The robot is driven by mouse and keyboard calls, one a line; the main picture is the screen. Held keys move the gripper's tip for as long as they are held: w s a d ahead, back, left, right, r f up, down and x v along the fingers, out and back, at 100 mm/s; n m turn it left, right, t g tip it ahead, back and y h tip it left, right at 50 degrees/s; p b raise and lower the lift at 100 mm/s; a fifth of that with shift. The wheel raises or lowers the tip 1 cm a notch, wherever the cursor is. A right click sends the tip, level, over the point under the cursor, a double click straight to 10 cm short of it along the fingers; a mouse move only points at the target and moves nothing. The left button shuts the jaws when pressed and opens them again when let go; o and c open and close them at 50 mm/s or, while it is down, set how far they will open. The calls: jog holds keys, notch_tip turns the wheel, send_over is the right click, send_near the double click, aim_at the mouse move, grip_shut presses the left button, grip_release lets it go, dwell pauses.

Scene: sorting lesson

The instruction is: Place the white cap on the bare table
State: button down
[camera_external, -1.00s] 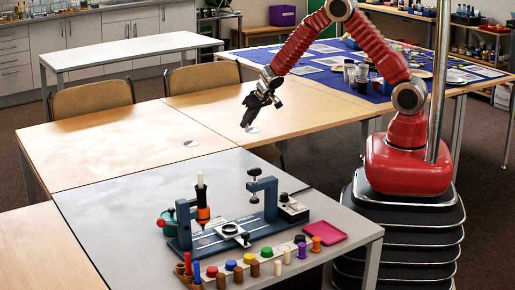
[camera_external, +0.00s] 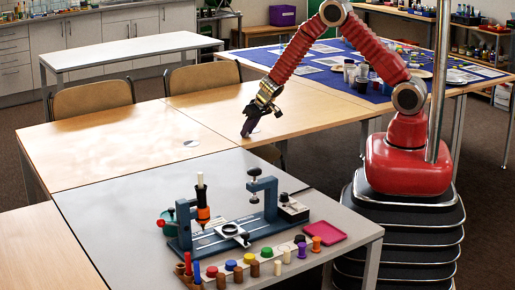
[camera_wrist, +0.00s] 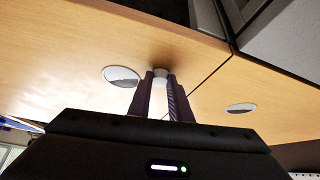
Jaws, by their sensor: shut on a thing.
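My gripper (camera_external: 246,133) is low over the wooden table, its dark fingers pointing down. In the wrist view, my gripper (camera_wrist: 161,84) is shut on a small pale cap (camera_wrist: 161,73), which shows between and just beyond the fingertips. The cap looks greyish white in this light. It is at or very close to the wooden tabletop (camera_wrist: 205,45); I cannot tell whether it touches. In the external view the cap is not clearly visible at the fingertips. The bare wooden table (camera_external: 105,150) extends to the left.
A round flat disc (camera_wrist: 121,76) lies in the tabletop beside my fingers, and another disc (camera_wrist: 241,108) is farther right. The grey table (camera_external: 110,205) in front holds a blue press fixture (camera_external: 230,235), several coloured caps and pegs, and a pink tray (camera_external: 326,232).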

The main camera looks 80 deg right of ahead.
jog(key=c, duration=1.6)
grip_release()
jog(key=shift+s+a+r, duration=0.1)
jog(key=shift+r, duration=0.2)
jog(key=shift+v, duration=5.75)
jog(key=shift+r, duration=0.1)
